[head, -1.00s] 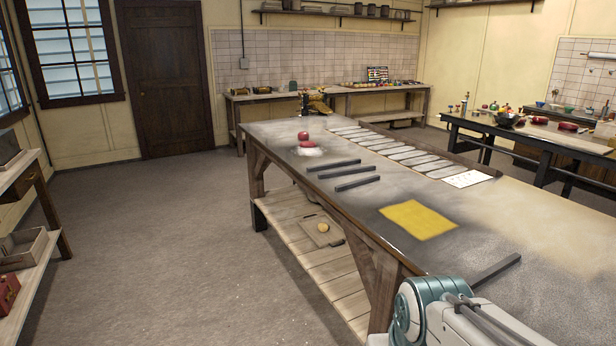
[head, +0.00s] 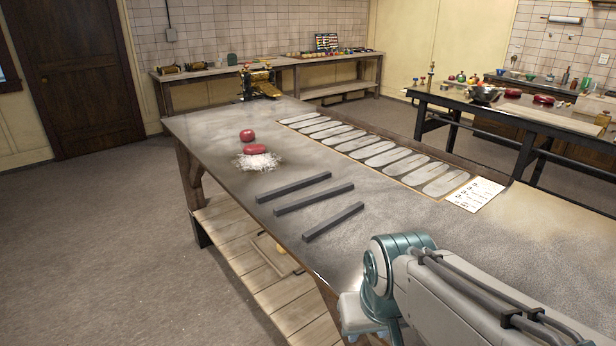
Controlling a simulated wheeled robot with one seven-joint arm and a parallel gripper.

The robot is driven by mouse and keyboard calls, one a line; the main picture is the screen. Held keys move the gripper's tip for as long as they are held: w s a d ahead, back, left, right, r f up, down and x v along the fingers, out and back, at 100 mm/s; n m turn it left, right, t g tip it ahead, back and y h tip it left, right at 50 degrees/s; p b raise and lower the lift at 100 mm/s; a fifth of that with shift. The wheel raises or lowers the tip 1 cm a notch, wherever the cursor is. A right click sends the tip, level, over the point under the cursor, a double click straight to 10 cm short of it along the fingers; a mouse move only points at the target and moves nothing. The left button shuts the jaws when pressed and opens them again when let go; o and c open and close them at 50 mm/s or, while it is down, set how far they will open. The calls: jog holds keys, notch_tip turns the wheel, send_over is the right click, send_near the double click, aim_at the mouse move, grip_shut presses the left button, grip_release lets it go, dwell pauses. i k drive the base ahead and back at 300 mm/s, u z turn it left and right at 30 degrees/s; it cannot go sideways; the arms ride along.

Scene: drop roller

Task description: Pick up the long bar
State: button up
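Three dark grey bars lie side by side on the long table, roughly parallel and apart from each other: a far bar (head: 293,187), a middle bar (head: 314,199) and a near bar (head: 334,222). The middle one looks slightly longer, but I cannot tell for sure which is the long bar. My arm reaches in from the lower right, with its teal and white joint beside the near bar in the picture. My gripper is not in view. The fourth bar and the yellow sheet seen earlier do not show now.
The table (head: 225,128) also holds a red ball (head: 247,135), a red lump (head: 255,149) on white powder (head: 262,162), a row of grey oval plates (head: 380,153) and a white printed sheet (head: 474,194). Open floor (head: 110,250) lies to the left.

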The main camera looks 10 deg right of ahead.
aim_at(293, 206)
jog(key=i, duration=0.1)
jog(key=k, duration=0.5)
jog(key=u, duration=1.1)
jog(key=i, duration=2.75)
jog(key=z, duration=3.65)
